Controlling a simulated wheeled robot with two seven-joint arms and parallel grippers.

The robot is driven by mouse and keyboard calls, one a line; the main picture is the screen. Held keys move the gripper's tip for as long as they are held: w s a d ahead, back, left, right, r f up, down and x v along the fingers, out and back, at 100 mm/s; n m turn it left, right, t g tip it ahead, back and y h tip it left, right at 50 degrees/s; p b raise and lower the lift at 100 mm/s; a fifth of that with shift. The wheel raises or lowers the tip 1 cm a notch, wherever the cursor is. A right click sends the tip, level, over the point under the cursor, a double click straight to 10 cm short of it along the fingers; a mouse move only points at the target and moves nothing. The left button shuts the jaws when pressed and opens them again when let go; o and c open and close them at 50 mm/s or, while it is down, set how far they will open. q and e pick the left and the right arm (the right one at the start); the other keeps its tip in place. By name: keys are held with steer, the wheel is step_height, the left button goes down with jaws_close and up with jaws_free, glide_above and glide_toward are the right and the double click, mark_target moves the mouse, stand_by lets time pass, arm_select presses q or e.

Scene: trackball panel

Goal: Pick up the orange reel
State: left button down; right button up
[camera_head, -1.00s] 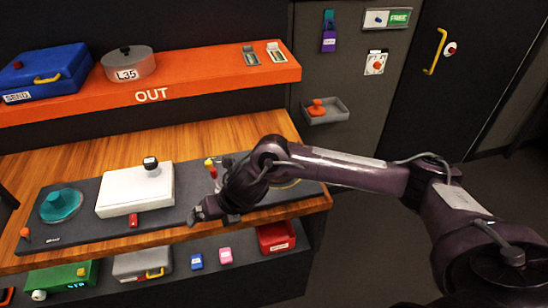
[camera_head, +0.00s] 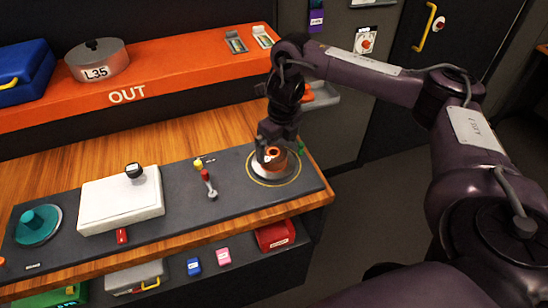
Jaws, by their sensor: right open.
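The orange reel (camera_head: 277,159) looks copper-orange and sits on a pale round base inside a yellow ring, at the right end of the dark panel (camera_head: 228,206). My right gripper (camera_head: 268,154) points down at the reel from above, with its fingertips at the reel's upper left part. It is open. The fingers hide part of the reel, and I cannot tell whether they touch it. My left gripper is not in view.
An orange shelf (camera_head: 180,75) marked OUT runs behind, carrying a grey canister (camera_head: 97,61) and a blue case (camera_head: 22,66).

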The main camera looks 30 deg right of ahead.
mark_target(273, 153)
steer(key=f, duration=0.1)
steer(key=w+f, duration=0.1)
steer(key=f, duration=0.1)
steer(key=shift+a+b, duration=0.2)
steer(key=shift+b, duration=0.1)
steer(key=shift+w+f, duration=0.3)
steer(key=shift+f, duration=0.4)
steer(key=shift+s+f, duration=0.1)
steer(key=shift+f, duration=0.05)
steer(key=c, duration=0.7)
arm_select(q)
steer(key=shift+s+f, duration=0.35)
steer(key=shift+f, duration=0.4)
arm_select(e)
steer(key=c, duration=0.4)
